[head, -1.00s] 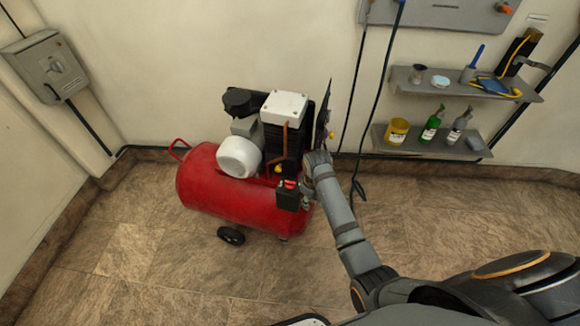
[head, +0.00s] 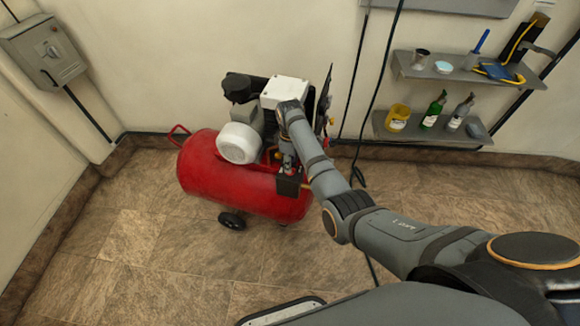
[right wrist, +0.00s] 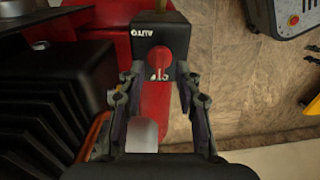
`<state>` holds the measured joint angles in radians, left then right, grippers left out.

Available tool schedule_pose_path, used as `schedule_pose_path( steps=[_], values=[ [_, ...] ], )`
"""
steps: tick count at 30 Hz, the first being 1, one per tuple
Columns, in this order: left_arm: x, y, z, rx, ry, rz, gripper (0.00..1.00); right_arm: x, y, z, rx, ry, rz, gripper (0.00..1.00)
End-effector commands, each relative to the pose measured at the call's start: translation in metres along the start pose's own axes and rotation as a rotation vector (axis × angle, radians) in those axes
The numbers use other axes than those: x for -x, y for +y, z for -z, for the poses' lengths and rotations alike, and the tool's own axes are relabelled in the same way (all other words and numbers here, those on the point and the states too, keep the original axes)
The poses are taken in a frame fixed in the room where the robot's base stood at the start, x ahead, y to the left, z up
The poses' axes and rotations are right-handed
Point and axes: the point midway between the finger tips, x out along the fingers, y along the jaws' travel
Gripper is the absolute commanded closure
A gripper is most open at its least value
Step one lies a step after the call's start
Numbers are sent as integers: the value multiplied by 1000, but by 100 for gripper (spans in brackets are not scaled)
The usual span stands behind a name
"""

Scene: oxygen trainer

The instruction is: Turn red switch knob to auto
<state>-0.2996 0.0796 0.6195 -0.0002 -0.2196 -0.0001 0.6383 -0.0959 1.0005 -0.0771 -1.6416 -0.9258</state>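The red switch knob (right wrist: 160,60) sits on top of a black switch box (right wrist: 174,28) and shows in the right wrist view. White lettering that looks like "AUTO" is printed at the knob's upper left. In the head view the box (head: 290,186) is on the right end of the red compressor. My right gripper (right wrist: 158,82) is open, with its fingers apart on either side of the knob's lower edge. It also shows in the head view (head: 288,165), over the box. I cannot tell whether the fingers touch the knob. My left gripper is out of view.
The red compressor tank (head: 235,185) stands on the tiled floor, with a white-topped pump (head: 285,90) behind the box. Wall shelves (head: 430,130) with bottles are at the right. A grey wall box (head: 43,52) is at the left.

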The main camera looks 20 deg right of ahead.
Motion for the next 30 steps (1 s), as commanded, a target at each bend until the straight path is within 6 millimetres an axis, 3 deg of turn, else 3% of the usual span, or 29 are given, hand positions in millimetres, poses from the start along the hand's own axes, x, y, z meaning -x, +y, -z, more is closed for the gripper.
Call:
schedule_pose_path(
  steps=[5,14,22,30],
  values=[
    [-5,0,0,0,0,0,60,-21,0,0,-1,0,0,66],
    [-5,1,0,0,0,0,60,-23,0,0,-1,1,-1,66],
    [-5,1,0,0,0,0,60,-23,0,0,-1,1,-1,100],
    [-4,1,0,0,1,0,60,-23,0,0,-6,0,0,100]
  ],
)
